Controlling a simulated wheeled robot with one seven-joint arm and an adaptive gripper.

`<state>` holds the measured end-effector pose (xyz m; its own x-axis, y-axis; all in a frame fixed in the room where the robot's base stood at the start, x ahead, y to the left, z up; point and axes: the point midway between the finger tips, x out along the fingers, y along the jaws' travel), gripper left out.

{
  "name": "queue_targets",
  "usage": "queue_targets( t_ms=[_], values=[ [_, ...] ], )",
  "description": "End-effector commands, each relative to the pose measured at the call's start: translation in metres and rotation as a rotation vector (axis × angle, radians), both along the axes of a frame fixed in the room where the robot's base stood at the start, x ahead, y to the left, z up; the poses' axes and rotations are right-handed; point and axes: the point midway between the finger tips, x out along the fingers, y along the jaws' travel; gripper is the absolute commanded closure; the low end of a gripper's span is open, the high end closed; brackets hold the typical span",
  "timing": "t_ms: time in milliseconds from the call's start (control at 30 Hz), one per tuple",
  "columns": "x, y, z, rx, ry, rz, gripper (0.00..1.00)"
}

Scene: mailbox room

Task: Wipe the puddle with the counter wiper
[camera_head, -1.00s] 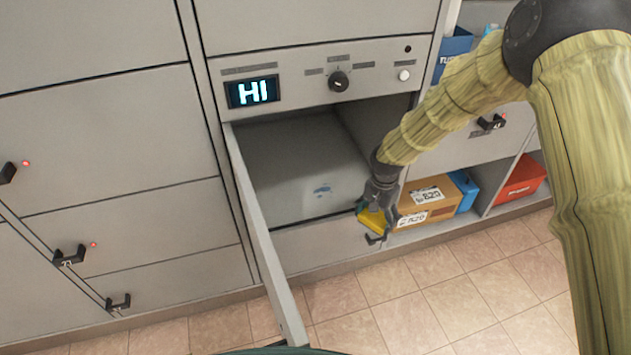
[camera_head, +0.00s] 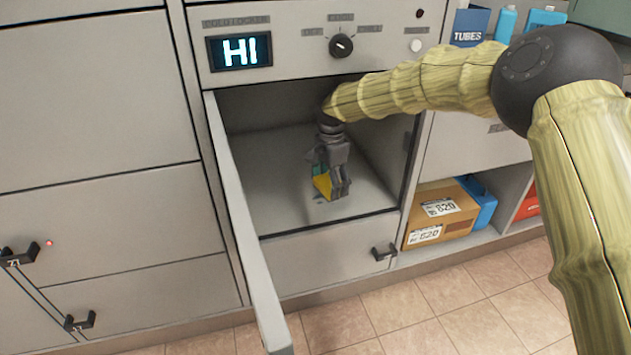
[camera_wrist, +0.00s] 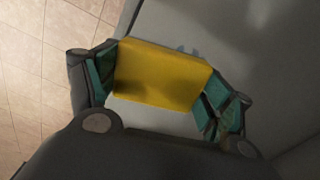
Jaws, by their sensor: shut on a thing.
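My gripper (camera_head: 328,186) is inside the open locker compartment, low over its floor. It is shut on the yellow counter wiper (camera_head: 322,185). In the wrist view the wiper (camera_wrist: 160,75) sits between the two green-padded fingers of my gripper (camera_wrist: 160,88). I cannot tell whether the wiper touches the compartment floor (camera_head: 270,205). The puddle is mostly hidden behind my gripper; a small bluish patch of the puddle (camera_wrist: 188,49) may show beside the wiper in the wrist view.
The compartment door (camera_head: 247,235) stands open at the left. A panel with a "HI" display (camera_head: 240,51) and a knob (camera_head: 341,46) is above the opening. A cardboard box (camera_head: 440,213) and a blue item (camera_head: 481,200) sit on the shelf to the right.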

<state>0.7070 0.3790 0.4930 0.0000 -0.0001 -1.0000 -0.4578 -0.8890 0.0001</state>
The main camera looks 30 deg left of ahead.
Motion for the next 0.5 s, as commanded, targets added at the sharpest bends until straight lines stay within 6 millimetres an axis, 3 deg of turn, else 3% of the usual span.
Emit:
queue_targets(
  t_ms=[500],
  values=[
    [-0.003, 0.042, 0.008, 0.002, -0.001, -0.148, 0.39]
  ],
)
